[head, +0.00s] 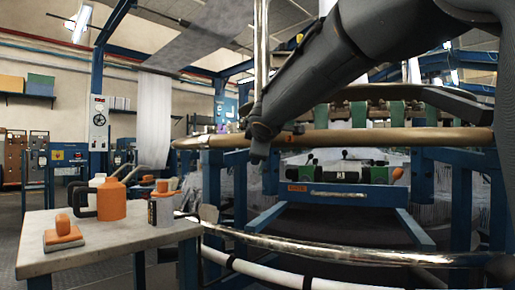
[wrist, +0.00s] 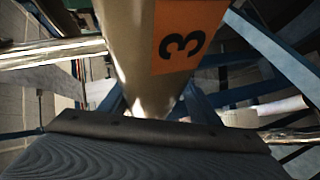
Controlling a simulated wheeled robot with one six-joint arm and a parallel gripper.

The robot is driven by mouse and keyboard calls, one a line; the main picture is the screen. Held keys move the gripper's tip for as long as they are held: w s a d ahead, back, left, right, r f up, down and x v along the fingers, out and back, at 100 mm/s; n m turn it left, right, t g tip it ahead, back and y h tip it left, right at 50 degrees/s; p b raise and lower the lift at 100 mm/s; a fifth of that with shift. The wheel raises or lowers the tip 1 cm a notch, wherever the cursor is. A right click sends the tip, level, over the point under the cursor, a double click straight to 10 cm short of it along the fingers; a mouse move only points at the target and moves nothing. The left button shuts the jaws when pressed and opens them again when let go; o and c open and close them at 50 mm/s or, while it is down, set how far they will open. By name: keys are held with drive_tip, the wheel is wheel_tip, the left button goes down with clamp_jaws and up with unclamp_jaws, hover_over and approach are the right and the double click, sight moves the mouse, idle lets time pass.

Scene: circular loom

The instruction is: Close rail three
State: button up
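A thick metal rail with an orange label bearing a black 3 (wrist: 187,35) fills the upper middle of the wrist view. Its bare metal (wrist: 128,45) runs down behind the dark ribbed part of my gripper at the bottom. In the head view a long brass-coloured rail (head: 390,138) lies level across the front of the loom. My gripper (head: 262,142) is at this rail, towards its left end, pointing down. A small orange patch shows on the rail beside it. The fingertips are small and dark, so whether they are closed around the rail is unclear.
A table (head: 110,240) at the left holds an orange jug (head: 111,200), an orange-handled block (head: 62,232) and a can (head: 161,208). A lower curved chrome rail (head: 330,250) crosses the front. A vertical chrome bar (head: 261,50) rises by my gripper. Blue frame posts stand behind.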

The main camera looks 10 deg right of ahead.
drive_tip(key=shift+r, duration=0.1)
drive_tip(key=shift+s+r, duration=0.2)
drive_tip(key=shift+s, duration=0.15)
drive_tip(key=p+v, duration=0.1)
drive_tip(key=v, duration=0.6)
drive_tip(key=shift+p, duration=0.35)
drive_tip(key=shift+f, duration=0.1)
